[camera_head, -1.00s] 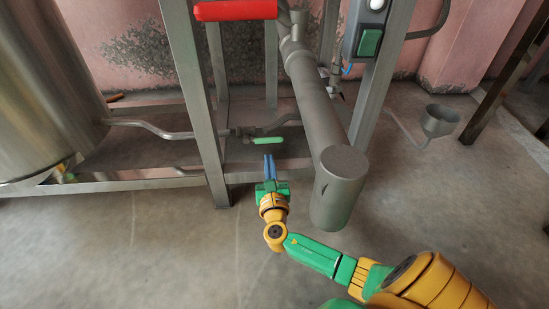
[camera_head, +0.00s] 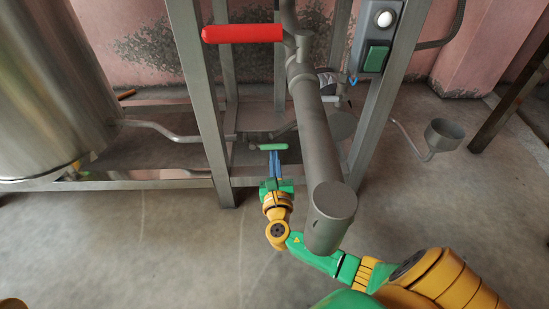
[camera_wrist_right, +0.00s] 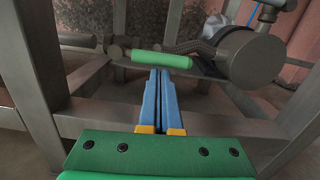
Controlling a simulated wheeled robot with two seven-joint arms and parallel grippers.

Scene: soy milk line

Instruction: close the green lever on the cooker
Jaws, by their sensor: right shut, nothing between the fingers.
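The green lever (camera_head: 273,147) sits low on the cooker's frame, on the thin pipe behind the front legs. In the right wrist view the green lever (camera_wrist_right: 162,59) lies nearly level across the picture, its left end near the valve body (camera_wrist_right: 116,51). My right gripper (camera_head: 275,153) is shut, its blue fingers together and empty. In the right wrist view the fingertips (camera_wrist_right: 159,72) are just below the lever's middle; I cannot tell whether they touch it. My left gripper is not in view.
The thick grey pipe (camera_head: 318,140) hangs just right of my right arm. The steel frame leg (camera_head: 203,100) stands to the left. A red handle (camera_head: 243,33) and a green switch (camera_head: 376,57) are above. A steel tank (camera_head: 50,80) is at the left; the floor in front is open.

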